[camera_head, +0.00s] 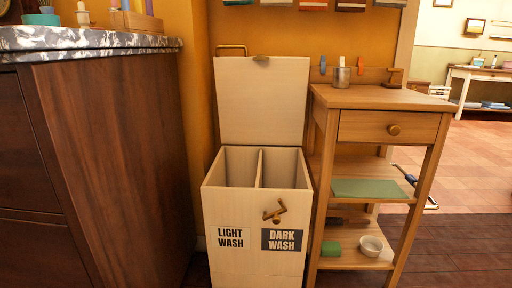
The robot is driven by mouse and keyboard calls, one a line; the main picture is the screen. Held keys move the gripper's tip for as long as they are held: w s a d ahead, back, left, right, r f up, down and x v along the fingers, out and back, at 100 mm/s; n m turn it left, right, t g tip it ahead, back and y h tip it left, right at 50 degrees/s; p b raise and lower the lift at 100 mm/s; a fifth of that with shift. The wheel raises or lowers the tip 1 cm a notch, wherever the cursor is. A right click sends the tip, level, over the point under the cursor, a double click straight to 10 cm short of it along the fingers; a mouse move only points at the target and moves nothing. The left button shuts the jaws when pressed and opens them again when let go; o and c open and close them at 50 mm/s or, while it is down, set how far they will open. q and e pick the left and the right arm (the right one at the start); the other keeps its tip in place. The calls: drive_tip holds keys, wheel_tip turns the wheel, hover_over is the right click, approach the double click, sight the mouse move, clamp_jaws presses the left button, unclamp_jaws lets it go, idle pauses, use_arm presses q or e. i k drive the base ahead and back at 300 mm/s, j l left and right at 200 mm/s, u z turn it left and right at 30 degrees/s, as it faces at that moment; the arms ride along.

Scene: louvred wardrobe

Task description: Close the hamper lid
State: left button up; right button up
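The pale wooden hamper (223,211) stands in the middle, between the dark cabinet and the wooden side table. Its lid (262,101) is open and stands upright at the back, with a small brass tab (261,58) at its top edge. The open top shows two compartments split by a divider (260,168); their bottoms are hidden. The front has "LIGHT WASH" and "DARK WASH" labels and a brass fitting (274,212). Neither of my grippers is in view.
A dark cabinet (120,165) with a stone top stands close on the left. Open floor (465,240) lies further right.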

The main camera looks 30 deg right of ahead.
sight(261, 98)
drive_tip(key=i+l+u, duration=0.15)
drive_tip(key=i+l, duration=0.75)
